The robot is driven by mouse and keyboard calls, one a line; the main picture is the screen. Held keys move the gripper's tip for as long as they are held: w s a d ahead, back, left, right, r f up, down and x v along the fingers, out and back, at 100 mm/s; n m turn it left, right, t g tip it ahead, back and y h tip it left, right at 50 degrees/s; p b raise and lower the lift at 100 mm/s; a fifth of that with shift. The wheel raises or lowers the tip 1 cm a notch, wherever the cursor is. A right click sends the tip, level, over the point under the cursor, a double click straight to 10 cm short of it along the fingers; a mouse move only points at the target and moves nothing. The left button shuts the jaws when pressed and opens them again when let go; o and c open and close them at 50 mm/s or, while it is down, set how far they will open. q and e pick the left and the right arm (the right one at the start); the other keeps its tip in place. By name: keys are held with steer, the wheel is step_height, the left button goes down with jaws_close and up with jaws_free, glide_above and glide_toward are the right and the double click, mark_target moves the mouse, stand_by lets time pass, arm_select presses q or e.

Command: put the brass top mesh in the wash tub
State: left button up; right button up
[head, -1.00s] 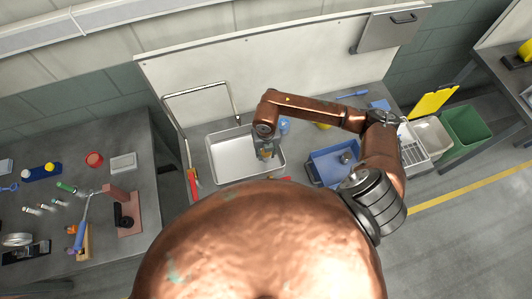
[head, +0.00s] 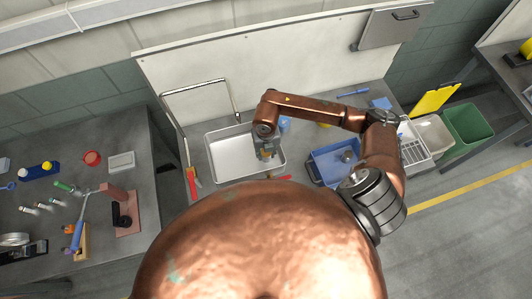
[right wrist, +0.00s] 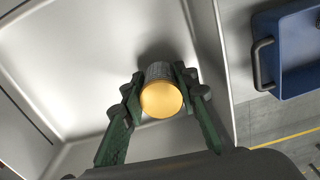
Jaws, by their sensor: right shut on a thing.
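The brass top mesh (right wrist: 161,98) shows in the right wrist view as a short piece with a yellow rounded end and a grey ribbed side. My right gripper (right wrist: 158,90) is shut on it, one dark green finger on each side. In the head view this gripper (head: 267,153) is over the right part of the wash tub (head: 229,160), a pale rectangular basin below a bent tap. The tub also fills much of the right wrist view (right wrist: 90,60). I cannot tell whether the mesh touches the tub's floor. My left gripper is not in view.
A blue crate (head: 318,173) with a dark-handled side and a part inside stands right of the tub. A white rack (head: 414,148) and green bin (head: 468,130) are farther right. Red-handled tools (head: 192,182) lie left of the tub. A cluttered table (head: 150,225) stands at the left.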

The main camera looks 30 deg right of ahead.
steer(key=shift+f, duration=0.15)
steer(key=o, duration=1.2)
steer(key=shift+o, duration=0.2)
step_height(320, 180, up, 12)
steer(key=shift+r, duration=0.1)
jaws_close()
stand_by(0.3)
stand_by(1.2)
